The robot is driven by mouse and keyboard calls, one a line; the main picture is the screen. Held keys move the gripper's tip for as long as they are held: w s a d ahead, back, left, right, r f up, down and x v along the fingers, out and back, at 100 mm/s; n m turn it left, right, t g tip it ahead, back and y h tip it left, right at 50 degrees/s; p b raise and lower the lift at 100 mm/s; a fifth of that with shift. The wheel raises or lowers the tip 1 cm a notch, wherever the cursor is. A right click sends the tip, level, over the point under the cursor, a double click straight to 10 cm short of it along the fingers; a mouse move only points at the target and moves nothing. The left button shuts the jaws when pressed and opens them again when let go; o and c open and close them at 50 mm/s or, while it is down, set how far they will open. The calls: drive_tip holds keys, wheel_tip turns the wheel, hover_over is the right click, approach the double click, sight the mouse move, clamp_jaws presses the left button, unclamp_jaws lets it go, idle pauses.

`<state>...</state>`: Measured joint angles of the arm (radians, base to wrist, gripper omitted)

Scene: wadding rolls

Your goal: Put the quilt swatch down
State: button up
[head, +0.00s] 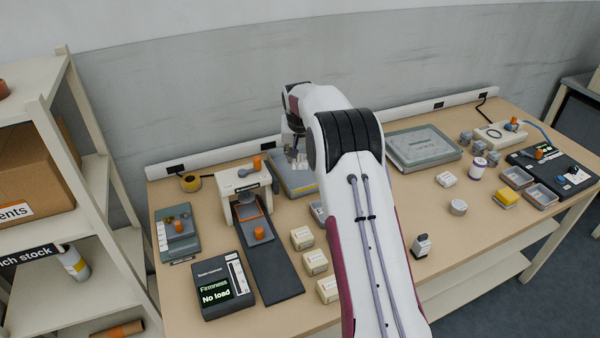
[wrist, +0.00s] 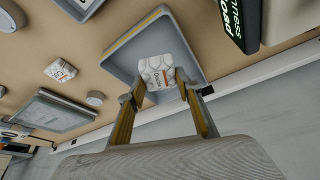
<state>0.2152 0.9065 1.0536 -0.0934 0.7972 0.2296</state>
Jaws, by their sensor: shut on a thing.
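The quilt swatch (wrist: 157,68) is a small white, puffy, quilted block with a printed label. In the wrist view my gripper (wrist: 158,92) is shut on it, one yellow-sided finger on each side. The swatch is over the inside of a shallow blue-grey tray (wrist: 121,51); I cannot tell whether it touches the tray floor. In the head view my gripper (head: 294,155) is above that tray (head: 302,191) at the back of the table, and my arm hides part of it. The swatch is not clearly visible there.
A press-like stand (head: 240,183) and a firmness display (head: 222,287) reading "No load" stand left of the tray. Several labelled blocks (head: 315,262) lie in front. A large grey lidded case (head: 422,146) is to the right. A wall rail (head: 220,160) runs close behind.

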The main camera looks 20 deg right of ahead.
sight(300, 161)
drive_tip(key=shift+f, duration=1.8)
drive_tip(key=shift+f, duration=2.5)
drive_tip(key=o, duration=0.5)
drive_tip(key=shift+f, duration=0.15)
drive_tip(key=shift+o, duration=0.7)
